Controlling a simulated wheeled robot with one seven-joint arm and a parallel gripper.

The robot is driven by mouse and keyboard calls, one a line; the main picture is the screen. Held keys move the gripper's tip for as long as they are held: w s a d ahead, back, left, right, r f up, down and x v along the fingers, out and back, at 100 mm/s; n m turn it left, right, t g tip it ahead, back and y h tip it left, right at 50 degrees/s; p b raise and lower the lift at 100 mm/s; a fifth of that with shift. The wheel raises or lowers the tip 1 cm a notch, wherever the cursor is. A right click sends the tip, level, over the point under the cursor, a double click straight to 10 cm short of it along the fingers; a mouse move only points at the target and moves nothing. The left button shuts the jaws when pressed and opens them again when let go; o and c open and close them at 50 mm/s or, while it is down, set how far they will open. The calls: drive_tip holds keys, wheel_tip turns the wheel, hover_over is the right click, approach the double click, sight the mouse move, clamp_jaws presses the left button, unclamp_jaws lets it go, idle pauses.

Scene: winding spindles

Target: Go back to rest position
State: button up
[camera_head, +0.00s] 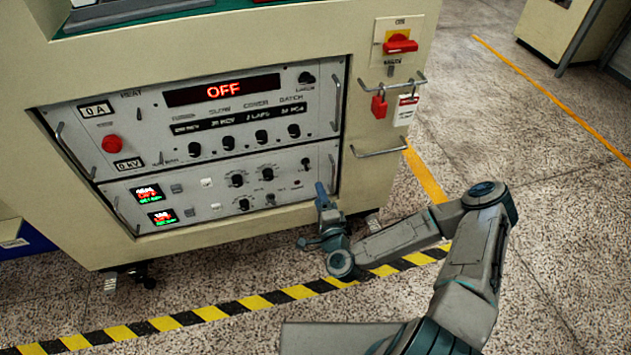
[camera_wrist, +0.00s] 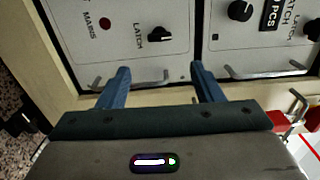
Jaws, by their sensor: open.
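My gripper (camera_head: 318,215) is near the lower right corner of the machine's control panel (camera_head: 215,145) in the head view. In the wrist view my gripper (camera_wrist: 160,82) shows two blue fingers spread apart with nothing between them. Past the fingers, a panel face with a black latch knob (camera_wrist: 160,34) and a red button (camera_wrist: 104,23) is in view. I cannot tell whether the fingertips touch the panel. My arm reaches from the bottom right of the head view to the panel.
The red display (camera_head: 222,91) reads OFF. A red rotary switch (camera_head: 400,43), a red padlock (camera_head: 379,106) and a tag (camera_head: 405,110) are on the machine's right side. Metal handles (camera_head: 380,152) stick out there. Yellow-black tape (camera_head: 205,313) marks the floor. The floor at right is clear.

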drive_tip(key=shift+v, duration=1.15)
